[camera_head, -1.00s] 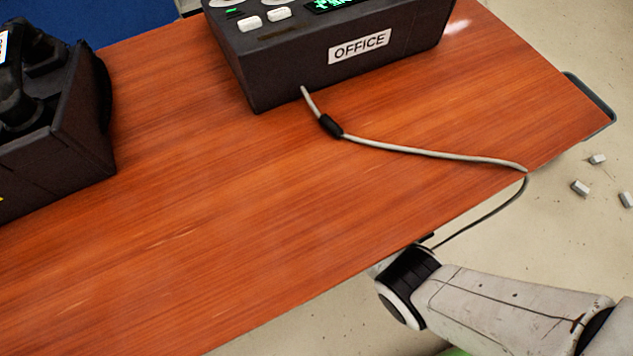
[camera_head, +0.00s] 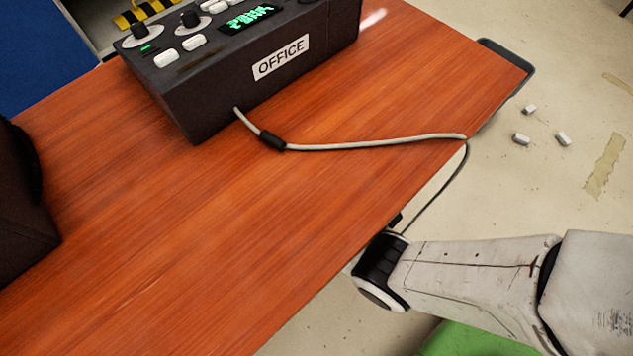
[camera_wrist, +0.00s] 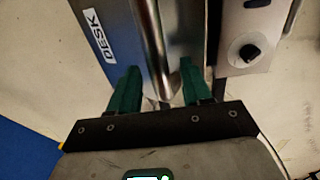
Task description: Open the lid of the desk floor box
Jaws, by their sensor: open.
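In the wrist view, a metallic box with a white DESK label (camera_wrist: 100,36) stands ahead of my gripper. Its shiny rounded metal part (camera_wrist: 153,45) runs up the middle of the picture; I cannot tell whether this is the lid or its edge. My gripper (camera_wrist: 159,84) has two green fingers set apart, one on each side of the lower end of that metal part. The fingers look empty, and contact cannot be told. In the head view my gripper and the desk floor box are hidden below the desk edge; only my arm shows at the lower right.
A wooden desk (camera_head: 200,230) fills the head view, with a dark OFFICE console (camera_head: 250,80) and its cable (camera_head: 350,145) hanging over the edge. Small white blocks (camera_head: 521,138) lie on the floor. A grey panel with a black knob (camera_wrist: 245,53) stands right of the box.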

